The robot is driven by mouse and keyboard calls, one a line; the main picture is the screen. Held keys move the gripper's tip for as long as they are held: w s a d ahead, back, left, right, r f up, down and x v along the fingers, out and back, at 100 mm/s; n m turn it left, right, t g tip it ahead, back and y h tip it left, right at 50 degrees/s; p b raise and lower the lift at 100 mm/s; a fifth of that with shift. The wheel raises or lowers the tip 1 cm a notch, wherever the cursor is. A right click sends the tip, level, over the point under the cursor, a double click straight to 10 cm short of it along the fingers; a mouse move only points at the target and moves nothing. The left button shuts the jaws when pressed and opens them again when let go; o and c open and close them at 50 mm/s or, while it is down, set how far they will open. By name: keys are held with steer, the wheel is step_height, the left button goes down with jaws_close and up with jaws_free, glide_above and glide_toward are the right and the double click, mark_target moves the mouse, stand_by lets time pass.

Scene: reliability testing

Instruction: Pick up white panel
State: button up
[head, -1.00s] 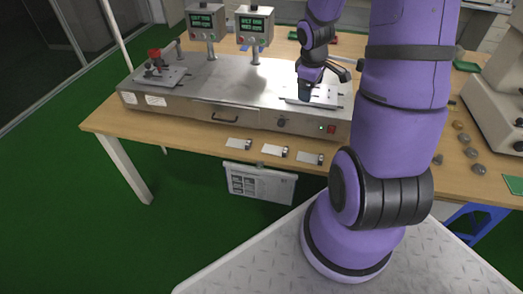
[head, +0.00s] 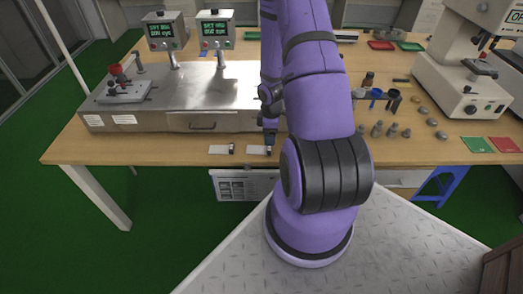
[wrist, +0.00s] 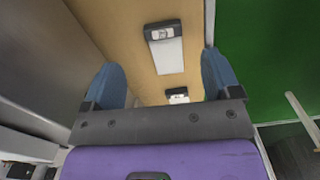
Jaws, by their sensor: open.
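Small white panels, each with a dark clip at one end, lie in a row along the front edge of the wooden table. In the head view one white panel (head: 219,150) is fully visible, and a second panel (head: 256,149) lies right beside my gripper (head: 270,139). In the wrist view a near panel (wrist: 169,58) lies below and between the spread blue fingers of my gripper (wrist: 162,62), and another panel (wrist: 173,99) lies closer to the gripper's base. The fingers are open with nothing between them. My arm may hide a further panel in the head view.
A steel test bench (head: 165,100) with a red-knobbed fixture (head: 121,86) and two display boxes (head: 165,32) stands behind the panels. A microscope-like machine (head: 462,75), several small metal parts (head: 392,130) and coloured cards (head: 477,145) are at the right.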

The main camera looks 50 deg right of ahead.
mark_target(271, 148)
steer(key=shift+s+f, duration=0.2)
steer(key=shift+f, duration=3.45)
steer(key=c, duration=1)
